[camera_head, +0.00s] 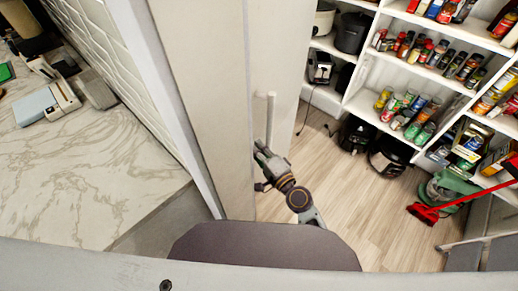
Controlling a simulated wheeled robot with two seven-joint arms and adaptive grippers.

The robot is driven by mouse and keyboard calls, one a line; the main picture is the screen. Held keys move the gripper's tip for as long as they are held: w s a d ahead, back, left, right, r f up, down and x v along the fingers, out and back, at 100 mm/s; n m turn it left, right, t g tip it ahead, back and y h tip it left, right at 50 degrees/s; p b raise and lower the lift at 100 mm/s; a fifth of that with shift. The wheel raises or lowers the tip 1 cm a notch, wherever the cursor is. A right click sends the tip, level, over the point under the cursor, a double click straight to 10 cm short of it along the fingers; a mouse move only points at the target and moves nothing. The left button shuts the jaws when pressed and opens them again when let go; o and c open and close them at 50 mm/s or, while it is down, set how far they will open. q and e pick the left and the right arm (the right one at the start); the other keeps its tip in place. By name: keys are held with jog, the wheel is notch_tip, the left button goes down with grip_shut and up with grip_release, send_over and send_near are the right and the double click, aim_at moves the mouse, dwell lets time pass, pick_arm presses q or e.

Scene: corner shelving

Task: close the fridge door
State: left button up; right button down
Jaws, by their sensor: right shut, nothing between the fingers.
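A tall pale panel with a vertical bar handle (271,118) stands in the middle of the head view; it appears to be the fridge door (281,55). Another pale upright surface (205,80) adjoins it on the left; I cannot tell whether it is the fridge body or a wall. My right gripper (260,152) is shut and empty, at the lower end of the handle. I cannot tell whether it touches the handle or the door. My left gripper is not in view. The fridge interior does not show.
White shelves (372,80) with jars, cans and appliances fill the right side. A red broom (424,213) and a green appliance (446,188) stand at the right. A marble counter (80,190) lies at the left. Wooden floor (375,215) is open between door and shelves.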

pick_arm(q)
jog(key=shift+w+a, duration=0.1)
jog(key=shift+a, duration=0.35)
pick_arm(e)
jog(key=shift+w+a, duration=0.2)
jog(key=shift+a, duration=0.35)
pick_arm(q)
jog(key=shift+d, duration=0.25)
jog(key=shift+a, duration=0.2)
pick_arm(e)
jog(key=v, duration=1.2)
dwell(0.6)
dwell(0.4)
